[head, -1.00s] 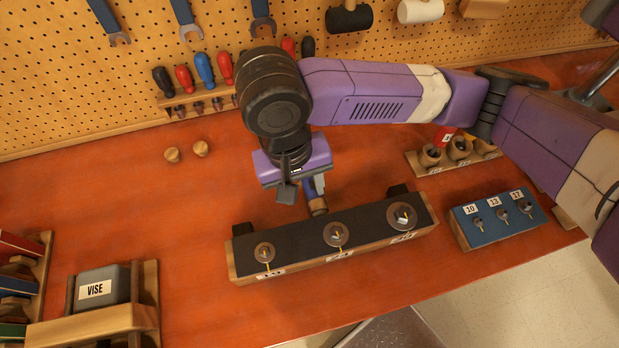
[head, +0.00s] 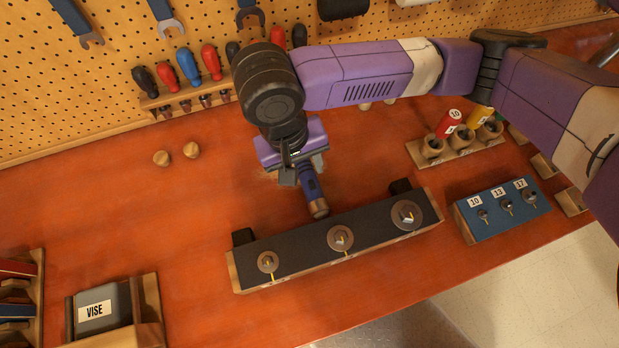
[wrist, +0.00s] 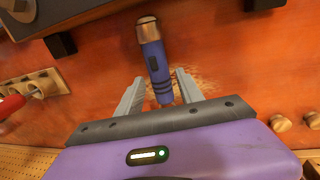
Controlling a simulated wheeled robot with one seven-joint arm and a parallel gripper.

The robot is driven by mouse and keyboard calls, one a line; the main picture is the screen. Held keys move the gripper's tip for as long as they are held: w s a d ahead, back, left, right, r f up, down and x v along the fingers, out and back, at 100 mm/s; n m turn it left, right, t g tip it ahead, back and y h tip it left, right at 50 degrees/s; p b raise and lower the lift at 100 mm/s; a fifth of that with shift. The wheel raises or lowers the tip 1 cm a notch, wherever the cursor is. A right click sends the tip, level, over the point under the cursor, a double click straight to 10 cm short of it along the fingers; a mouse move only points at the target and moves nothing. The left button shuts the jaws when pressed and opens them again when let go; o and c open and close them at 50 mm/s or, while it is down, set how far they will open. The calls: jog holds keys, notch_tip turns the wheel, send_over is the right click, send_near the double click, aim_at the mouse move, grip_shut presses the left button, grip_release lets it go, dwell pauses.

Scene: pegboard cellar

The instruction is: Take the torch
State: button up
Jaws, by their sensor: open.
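The torch (wrist: 152,55) is a blue-purple cylinder with a copper-coloured head and dark bands near its tail. In the wrist view its tail lies between the two grey fingers of my gripper (wrist: 160,78), with a visible gap on each side. My gripper is open. In the head view the torch (head: 313,192) shows below my gripper (head: 298,178), its copper head close to the back of the dark dial panel (head: 300,250). My wrist hides part of its tail there.
The dial panel stands in front of the torch. A blue key-switch box (head: 505,218) and a wooden holder (head: 460,150) are at the right. Two wooden knobs (head: 176,154) lie left. A VISE box (head: 97,308) is front left. Screwdrivers (head: 188,66) hang at the back.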

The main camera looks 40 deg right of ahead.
aim_at(307, 176)
jog(key=shift+s+d+f, duration=0.1)
jog(key=shift+d+f, duration=0.1)
jog(key=shift+f, duration=0.85)
jog(key=shift+s+d+f, duration=0.1)
jog(key=shift+d+f, duration=0.1)
jog(key=shift+f, duration=0.8)
grip_shut()
jog(key=shift+p, duration=0.3)
jog(key=shift+r, duration=0.1)
notch_tip(307, 176, up, 20)
jog(key=c, duration=0.6)
grip_release()
jog(key=shift+c, duration=0.2)
grip_shut()
